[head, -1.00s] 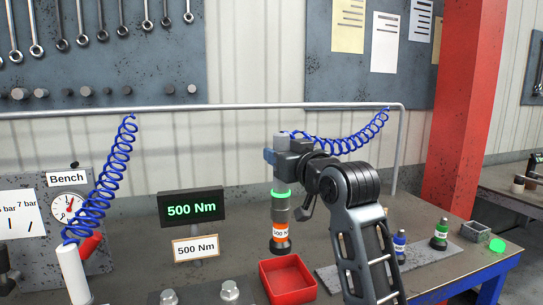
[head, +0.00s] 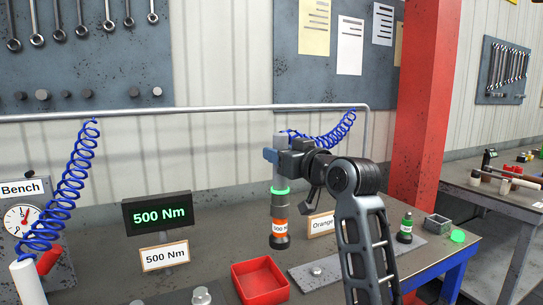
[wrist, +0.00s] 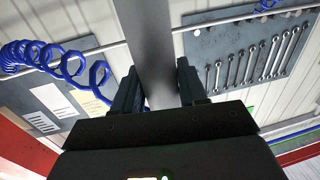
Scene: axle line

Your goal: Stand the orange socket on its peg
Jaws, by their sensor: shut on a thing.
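My gripper (head: 285,158) is shut on the upper grey body of an upright power tool (head: 279,187) with a lit green ring. In the wrist view the two fingers (wrist: 158,82) close on its grey shaft. The orange socket (head: 279,228), dark with an orange band and a 500 Nm label, hangs at the tool's lower end, above the bench. A grey plate (head: 300,281) lies to its right, with a small bare peg (head: 316,270) near its left end. A sign reading Orange (head: 321,224) stands behind, partly covered. My arm hides the plate's middle.
A red tray (head: 260,283) stands left of the plate, below the tool. A green-banded socket (head: 405,228) stands right of my arm, near a grey box (head: 437,225) and green button (head: 457,236). A 500 Nm display (head: 160,214) stands left. A blue coiled hose (head: 335,135) hangs behind.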

